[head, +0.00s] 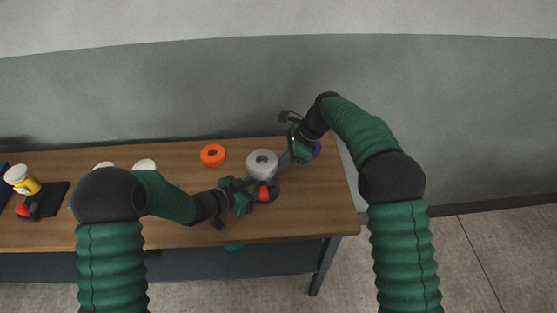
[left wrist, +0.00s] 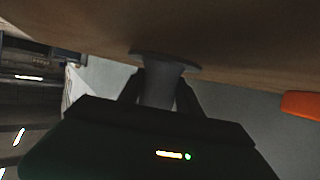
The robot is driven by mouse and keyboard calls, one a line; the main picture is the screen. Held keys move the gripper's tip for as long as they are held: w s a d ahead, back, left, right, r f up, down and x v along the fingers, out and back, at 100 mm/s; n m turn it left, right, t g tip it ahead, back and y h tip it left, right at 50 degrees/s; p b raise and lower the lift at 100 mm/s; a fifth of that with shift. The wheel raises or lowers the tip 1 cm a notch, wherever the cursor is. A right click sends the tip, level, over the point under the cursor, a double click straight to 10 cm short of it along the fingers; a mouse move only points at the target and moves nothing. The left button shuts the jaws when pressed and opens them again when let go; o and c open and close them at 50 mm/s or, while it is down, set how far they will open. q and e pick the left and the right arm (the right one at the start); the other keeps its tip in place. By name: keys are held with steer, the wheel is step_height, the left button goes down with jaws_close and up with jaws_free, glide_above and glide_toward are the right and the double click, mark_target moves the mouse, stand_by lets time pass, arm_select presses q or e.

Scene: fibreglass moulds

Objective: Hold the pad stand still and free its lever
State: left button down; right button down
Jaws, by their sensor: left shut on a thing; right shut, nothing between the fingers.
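The pad stand (head: 262,160) is a pale grey round piece with a darker centre, on the table right of the middle. My left gripper (head: 262,184) is at its near side. In the left wrist view, its fingers are shut on a grey post (left wrist: 160,92) that flares into a flat base against the wooden table. My right gripper (head: 287,160) is shut and empty, pointing down-left close to the stand's right side. I cannot tell whether it touches it. The lever is not clearly distinguishable. A red piece (head: 264,193) shows beside my left gripper.
An orange ring (head: 212,155) lies left of the stand. A purple thing (head: 316,149) is partly behind my right gripper. Two white pieces, a yellow jar (head: 27,183) and a black base with red part are at left. The table's right edge is near.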

steer(key=shift+w+a, duration=0.2)
steer(key=shift+w, duration=0.3)
steer(key=shift+w+a, duration=0.15)
steer(key=shift+w, duration=0.3)
steer(key=shift+s+d, duration=0.3)
steer(key=shift+d, duration=0.65)
steer(key=shift+s+d, duration=0.35)
steer(key=shift+d, duration=0.65)
steer(key=shift+s+d, duration=0.3)
steer(key=shift+d, duration=0.65)
steer(key=shift+s+r+n, duration=0.3)
steer(key=shift+n, duration=0.6)
steer(key=s+a+r+n+h, duration=0.1)
steer(key=s+a+r+n, duration=0.3)
steer(key=n, duration=1.3)
steer(key=s+a+r+n+h, duration=0.1)
steer(key=s+a+r+n, duration=0.4)
steer(key=n, duration=1.2)
step_height(320, 180, up, 3)
steer(key=shift+a+r, duration=0.1)
steer(key=shift+a, duration=0.1)
